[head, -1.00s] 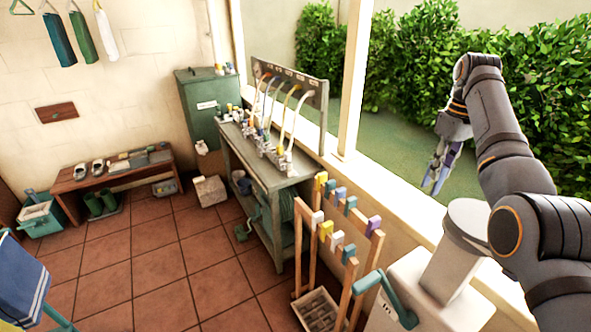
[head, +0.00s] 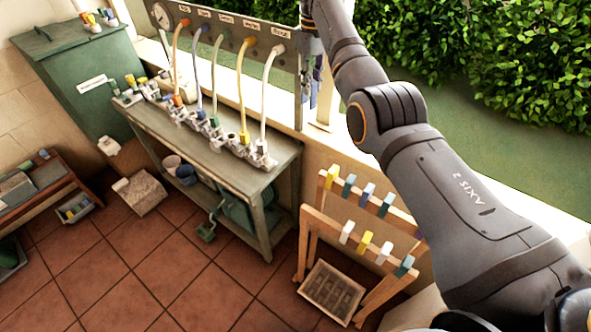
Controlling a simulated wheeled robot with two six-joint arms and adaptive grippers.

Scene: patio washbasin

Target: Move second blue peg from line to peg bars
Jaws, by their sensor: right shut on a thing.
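My right gripper (head: 311,82) is at the top centre, in front of the pale window post. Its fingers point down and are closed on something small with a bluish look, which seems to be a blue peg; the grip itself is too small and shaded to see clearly. The wooden peg bars (head: 324,222) stand lower right, below my right arm. The back bar carries yellow, teal and blue (head: 367,194) pegs; the front bar carries white, yellow and teal ones. The bars' right end is partly hidden by my arm. The line and my left gripper are out of view.
A green bench (head: 278,165) with taps and coloured hoses stands left of the peg bars. A slatted crate (head: 332,291) is on the floor under the bars. A green cabinet (head: 85,80) is at the upper left.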

